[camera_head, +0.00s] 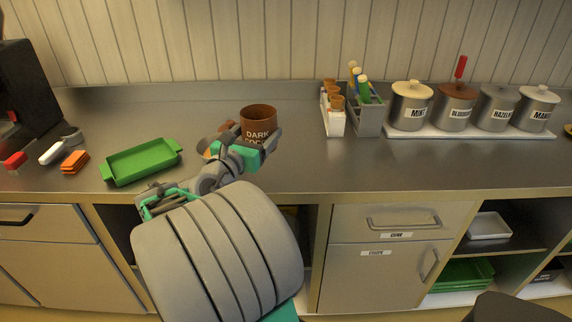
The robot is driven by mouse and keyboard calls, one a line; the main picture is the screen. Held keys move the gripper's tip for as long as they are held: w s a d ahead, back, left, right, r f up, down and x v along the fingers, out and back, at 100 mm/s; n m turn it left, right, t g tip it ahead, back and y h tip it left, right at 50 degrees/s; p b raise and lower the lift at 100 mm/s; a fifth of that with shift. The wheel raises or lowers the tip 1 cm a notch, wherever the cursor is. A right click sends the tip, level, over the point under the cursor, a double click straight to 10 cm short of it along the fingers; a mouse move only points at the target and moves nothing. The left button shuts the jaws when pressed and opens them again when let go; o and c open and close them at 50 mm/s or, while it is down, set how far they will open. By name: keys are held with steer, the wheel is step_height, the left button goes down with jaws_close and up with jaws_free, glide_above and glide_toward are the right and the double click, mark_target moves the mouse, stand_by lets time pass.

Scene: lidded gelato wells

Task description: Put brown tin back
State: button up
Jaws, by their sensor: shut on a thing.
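The brown tin (258,121) is open at the top and carries a label that begins "DARK COCO". It stands about upright over the counter at the picture's middle left. My gripper (255,147) is shut on it, with the fingers around its lower part. The tin's base is hidden by the gripper, so I cannot tell whether it touches the counter.
A green tray (142,161) lies to the left. A cone holder (333,114), a grey caddy (367,112) with bottles and a white base with lidded wells (411,104) stand at the right. Steel counter (300,165) between is clear.

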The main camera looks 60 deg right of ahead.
steer(key=d+f, duration=0.3)
steer(key=d, duration=0.1)
steer(key=s+d+f, duration=0.1)
steer(key=d+f, duration=0.2)
steer(key=d, duration=0.1)
steer(key=d+f+b, duration=0.1)
steer(key=d+f, duration=0.1)
steer(key=d, duration=0.2)
steer(key=shift+s+f, duration=0.35)
steer(key=shift+f, duration=0.05)
steer(key=f, duration=0.2)
steer(key=d+f+b, duration=0.1)
steer(key=f, duration=0.1)
steer(key=shift+a+r, duration=0.1)
steer(key=shift+r, duration=0.05)
steer(key=shift+f, duration=0.2)
steer(key=o, duration=1.4)
